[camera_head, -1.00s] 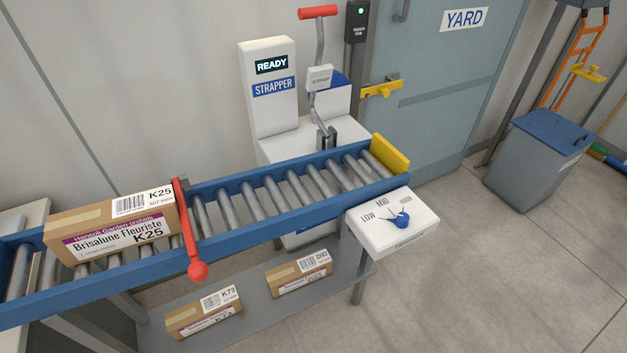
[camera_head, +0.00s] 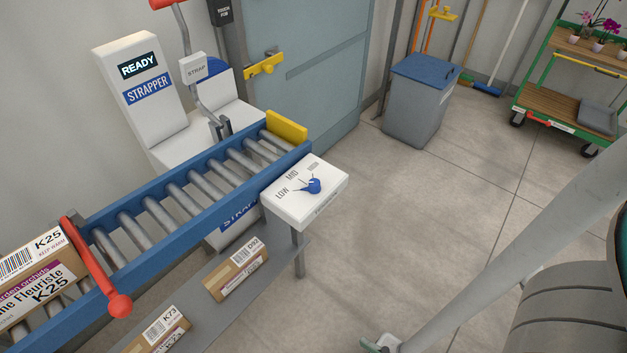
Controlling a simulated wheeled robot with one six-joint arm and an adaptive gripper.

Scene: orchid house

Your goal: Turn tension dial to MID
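The tension dial is a blue knob (camera_head: 313,186) on a white control box (camera_head: 327,205) at the end of the roller conveyor. LOW, MID and a fainter third label are printed around it. The knob's narrow end appears to point left, toward the LOW side, but it is too small to read exactly. Grey links of my arm cross the right and lower right of the picture, apart from the dial box. My gripper is not visible, and nothing touches the dial.
The blue-framed conveyor (camera_head: 180,228) carries a carton (camera_head: 40,275) behind a red stop lever (camera_head: 97,268). The strapper (camera_head: 140,92) reads READY. Two cartons lie on the lower shelf (camera_head: 215,325). A grey bin (camera_head: 415,112) and plant cart (camera_head: 545,97) stand beyond clear floor.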

